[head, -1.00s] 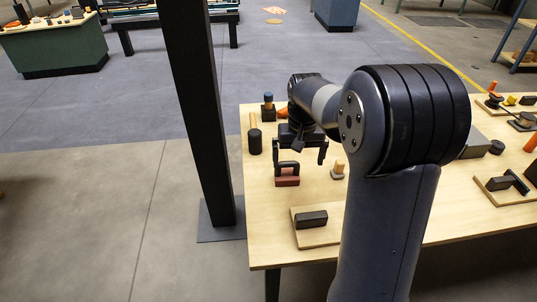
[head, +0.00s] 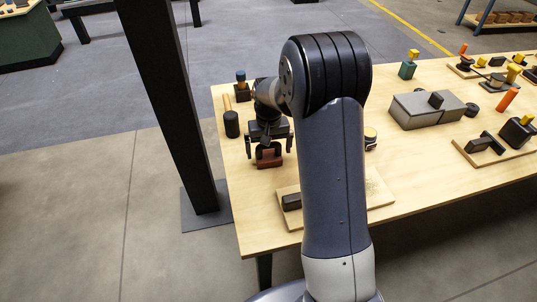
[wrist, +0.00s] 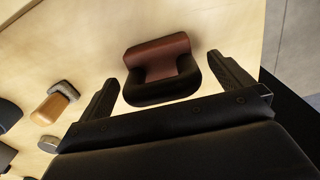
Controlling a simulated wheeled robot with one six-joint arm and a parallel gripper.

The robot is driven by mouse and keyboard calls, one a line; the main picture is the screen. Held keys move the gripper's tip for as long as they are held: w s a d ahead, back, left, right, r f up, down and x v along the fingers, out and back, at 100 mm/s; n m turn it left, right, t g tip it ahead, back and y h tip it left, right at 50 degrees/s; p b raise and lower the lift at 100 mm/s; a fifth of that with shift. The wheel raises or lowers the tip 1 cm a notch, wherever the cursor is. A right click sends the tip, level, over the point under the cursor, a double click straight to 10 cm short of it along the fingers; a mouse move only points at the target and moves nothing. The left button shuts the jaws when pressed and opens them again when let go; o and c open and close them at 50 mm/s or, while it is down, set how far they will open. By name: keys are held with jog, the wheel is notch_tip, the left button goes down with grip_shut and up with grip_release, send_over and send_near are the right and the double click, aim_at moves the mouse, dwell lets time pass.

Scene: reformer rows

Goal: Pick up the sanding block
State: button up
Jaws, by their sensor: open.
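The sanding block (head: 268,160), a reddish-brown block with a black curved handle, sits on the wooden table near its left end. In the wrist view the sanding block (wrist: 168,61) lies between the fingertips, its reddish side farthest from the palm and its black part nearer. My gripper (head: 269,147) is open and empty, pointing down over it. In the wrist view my gripper (wrist: 164,72) has one finger on each side of the block, with a gap on both sides. How far the fingertips are above the table is hard to tell.
A black-headed mallet (head: 232,123) stands left of my gripper. In the wrist view a wooden-handled brush (wrist: 55,104) lies to the left. A board (head: 379,190) with a dark block (head: 291,201) is nearer the front. A grey box (head: 410,113) is to the right. A dark post (head: 165,90) rises left of the table.

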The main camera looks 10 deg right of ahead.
jog(key=shift+f, duration=0.8)
jog(key=shift+c, duration=0.3)
jog(key=c, duration=1.1)
